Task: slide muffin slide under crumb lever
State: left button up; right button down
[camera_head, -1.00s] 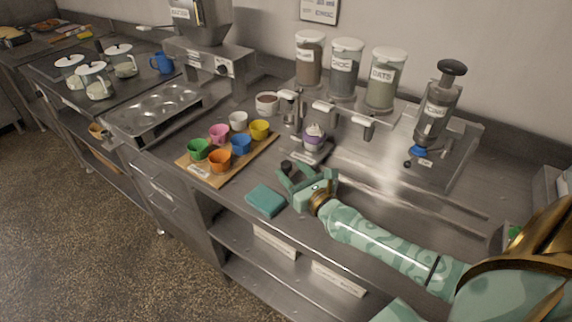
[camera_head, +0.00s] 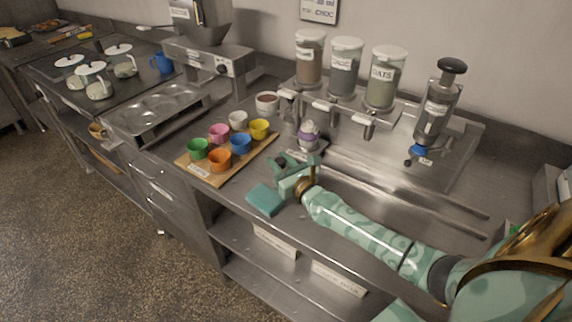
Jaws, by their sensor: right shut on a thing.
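The muffin slide (camera_head: 299,155) is a small flat metal carriage on the counter rails in front of the dispensers. A frosted muffin in a purple cup (camera_head: 308,138) stands upright on it. My right gripper (camera_head: 284,166) is at the near end of the slide, shut on its dark handle, which the fingers partly hide. The levers stick out below the three topping dispensers. The leftmost lever (camera_head: 289,95) is beyond and left of the muffin; the middle lever (camera_head: 322,106) is just to its right. The leftmost dispenser's label (camera_head: 307,64) is too small to read. My left gripper is out of view.
A wooden board (camera_head: 226,176) with several coloured cups lies left of my gripper. A teal cloth (camera_head: 265,200) lies near the counter edge. A brown-filled bowl (camera_head: 267,103) stands beyond. The rails (camera_head: 440,209) to the right are clear.

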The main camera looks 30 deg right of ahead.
jog(key=shift+w+a, duration=0.25)
jog(key=shift+w, duration=0.4)
jog(key=shift+w+a, duration=0.25)
jog(key=shift+w, duration=0.35)
jog(key=c, duration=1.4)
grip_release()
jog(key=shift+o, duration=1.4)
jog(key=shift+w+a, duration=0.1)
jog(key=shift+w, duration=0.05)
jog(key=s, duration=1.6)
jog(key=shift+s, duration=0.2)
